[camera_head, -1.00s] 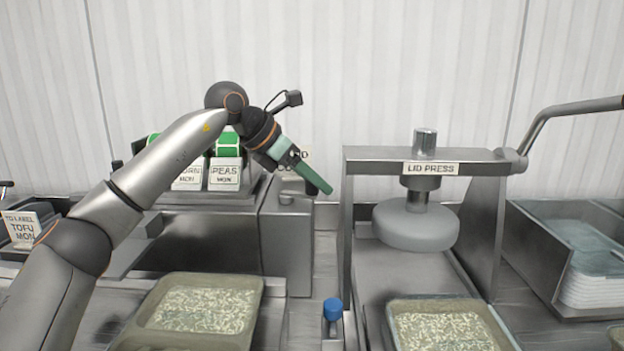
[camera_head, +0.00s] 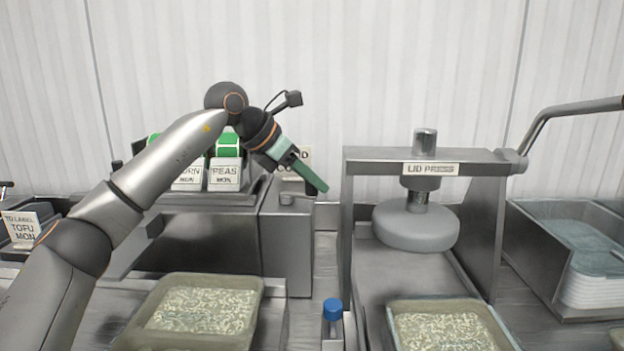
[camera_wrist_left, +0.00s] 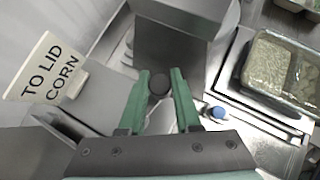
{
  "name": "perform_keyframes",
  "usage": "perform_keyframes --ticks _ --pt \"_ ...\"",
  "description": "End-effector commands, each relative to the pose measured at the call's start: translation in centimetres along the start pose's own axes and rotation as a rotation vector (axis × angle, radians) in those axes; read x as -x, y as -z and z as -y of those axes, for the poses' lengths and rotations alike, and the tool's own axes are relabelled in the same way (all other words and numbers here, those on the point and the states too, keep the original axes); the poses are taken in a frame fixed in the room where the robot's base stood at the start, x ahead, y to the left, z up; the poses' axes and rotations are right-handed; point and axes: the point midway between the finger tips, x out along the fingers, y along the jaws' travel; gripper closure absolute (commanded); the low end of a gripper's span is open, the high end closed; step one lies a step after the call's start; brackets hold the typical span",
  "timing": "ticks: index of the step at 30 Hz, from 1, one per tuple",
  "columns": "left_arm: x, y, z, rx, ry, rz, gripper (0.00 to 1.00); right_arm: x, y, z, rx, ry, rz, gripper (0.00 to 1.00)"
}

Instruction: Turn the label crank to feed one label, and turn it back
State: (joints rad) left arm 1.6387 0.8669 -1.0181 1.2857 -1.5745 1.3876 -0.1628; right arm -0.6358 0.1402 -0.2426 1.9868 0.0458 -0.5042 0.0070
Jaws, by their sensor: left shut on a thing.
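My left gripper (camera_head: 312,180) reaches in from the left, with its green fingers pointing down and right over the grey box (camera_head: 287,240). In the left wrist view the fingers (camera_wrist_left: 158,82) are shut on a dark round knob (camera_wrist_left: 159,85), which appears to be the label crank's handle. In the head view the fingers mostly hide the knob; a dark bit shows beside them. A short metal stub (camera_head: 287,198) stands on top of the box. Green label rolls (camera_head: 228,142) sit behind my arm, above a PEAS MON card (camera_head: 224,174). My right gripper is out of view.
The lid press (camera_head: 415,230) stands just right of my gripper. A blue-capped item (camera_head: 333,308) is in front, between two rice trays (camera_head: 258,290) (camera_head: 390,312). A sign reading TO LID CORN (camera_wrist_left: 48,70) stands behind the gripper. A bin of lids (camera_head: 540,262) is far right.

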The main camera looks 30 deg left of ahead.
Motion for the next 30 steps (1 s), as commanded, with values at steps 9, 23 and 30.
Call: perform_keyframes --ticks 9,23,30 --pt "-0.1 -0.2 -0.2 0.04 -0.041 0.001 1.0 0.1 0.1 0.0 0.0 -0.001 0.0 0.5" --pt "-0.8 -1.0 -1.7 0.283 -0.288 0.002 1.0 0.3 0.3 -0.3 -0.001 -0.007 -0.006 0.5" --pt "-1.0 -1.2 -2.7 0.415 -0.418 0.003 1.0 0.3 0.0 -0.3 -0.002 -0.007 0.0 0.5"
